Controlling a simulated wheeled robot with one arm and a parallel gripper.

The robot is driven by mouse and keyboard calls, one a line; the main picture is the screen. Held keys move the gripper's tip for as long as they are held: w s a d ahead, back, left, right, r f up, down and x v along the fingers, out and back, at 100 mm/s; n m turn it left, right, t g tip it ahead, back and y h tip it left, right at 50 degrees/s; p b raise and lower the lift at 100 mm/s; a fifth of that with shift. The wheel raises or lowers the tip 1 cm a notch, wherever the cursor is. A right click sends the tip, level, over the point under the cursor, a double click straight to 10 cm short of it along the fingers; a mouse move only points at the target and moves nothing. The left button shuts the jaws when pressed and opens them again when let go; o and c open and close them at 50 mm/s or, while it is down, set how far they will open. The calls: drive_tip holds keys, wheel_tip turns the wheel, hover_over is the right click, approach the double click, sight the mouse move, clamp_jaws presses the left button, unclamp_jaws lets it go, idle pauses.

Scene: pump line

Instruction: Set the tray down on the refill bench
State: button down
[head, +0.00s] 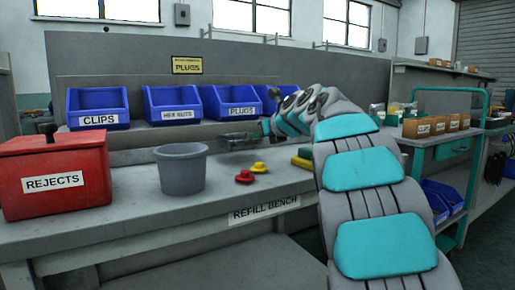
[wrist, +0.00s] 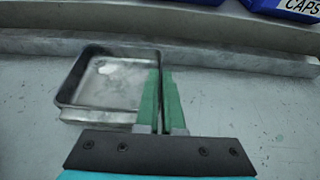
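A shallow metal tray (wrist: 110,82) shows in the wrist view, level and empty apart from a bright patch of glare on its floor. My gripper (wrist: 162,95) has its green fingers close together at the tray's right wall, one on each side, shut on it. In the head view the tray (head: 238,141) is at the rear of the refill bench (head: 225,207), just left of my gripper (head: 262,131). It is low over the bench top or on it; I cannot tell whether it touches. My arm hides part of the bench to the right.
A red rejects box (head: 55,180) and a grey bucket (head: 181,170) stand at left. Red (head: 244,177) and yellow (head: 259,168) plugs lie in front of the tray. Blue bins (head: 172,105) line the raised ledge behind. A teal cart (head: 440,140) stands at right.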

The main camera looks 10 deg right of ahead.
sight(257, 158)
drive_tip(key=shift+w+f, duration=0.2)
drive_tip(key=shift+w, duration=0.15)
wheel_tip(257, 158, down, 3)
drive_tip(key=shift+a+r+b, duration=0.1)
drive_tip(key=shift+r+b, duration=0.05)
drive_tip(key=shift+b, duration=0.45)
drive_tip(key=shift+f, duration=0.3)
drive_tip(key=shift+f, duration=0.1)
drive_tip(key=c, duration=1)
unclamp_jaws()
drive_tip(key=shift+c, duration=0.2)
drive_tip(key=shift+s+r, duration=0.1)
drive_tip(key=shift+r, duration=0.1)
drive_tip(key=v, duration=1.2)
drive_tip(key=shift+p, duration=0.3)
